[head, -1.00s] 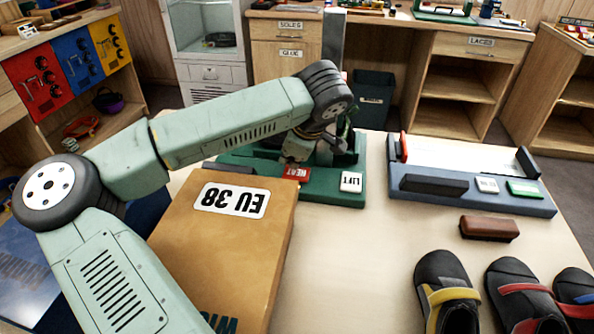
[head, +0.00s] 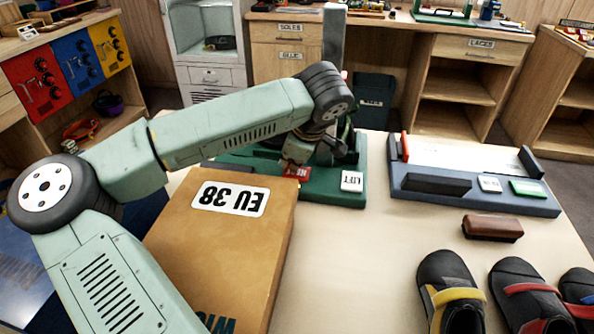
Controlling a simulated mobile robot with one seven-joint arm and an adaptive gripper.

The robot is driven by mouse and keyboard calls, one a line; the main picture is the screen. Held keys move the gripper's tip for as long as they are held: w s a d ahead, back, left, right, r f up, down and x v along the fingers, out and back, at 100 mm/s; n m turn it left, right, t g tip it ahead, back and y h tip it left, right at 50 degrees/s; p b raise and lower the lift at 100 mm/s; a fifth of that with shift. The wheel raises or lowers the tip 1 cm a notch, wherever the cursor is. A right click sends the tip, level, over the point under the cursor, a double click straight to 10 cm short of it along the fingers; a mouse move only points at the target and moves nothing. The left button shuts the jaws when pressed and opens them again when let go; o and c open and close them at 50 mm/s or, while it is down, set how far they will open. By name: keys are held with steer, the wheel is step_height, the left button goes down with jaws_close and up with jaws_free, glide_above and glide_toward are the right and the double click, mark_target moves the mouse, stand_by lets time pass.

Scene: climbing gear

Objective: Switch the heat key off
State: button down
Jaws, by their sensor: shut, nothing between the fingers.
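The heat key is a red key (head: 303,173) on the front of the green machine base (head: 330,191), left of a white key marked LIFT (head: 352,181). My gripper (head: 291,163) is shut and empty. It points down at the left part of the red key and covers some of its lettering. I cannot tell whether the fingertips touch the key. The upper part of the green machine is largely hidden behind my arm.
A brown box marked EU 38 (head: 222,255) stands close in front of the green machine. A blue-grey machine (head: 470,199), a brown brush (head: 492,228) and several dark shoes (head: 452,290) are to the right. The tabletop between the box and shoes is clear.

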stand_by(0.4)
steer(key=shift+r, duration=0.45)
step_height(320, 180, up, 6)
steer(key=p, duration=0.3)
stand_by(0.4)
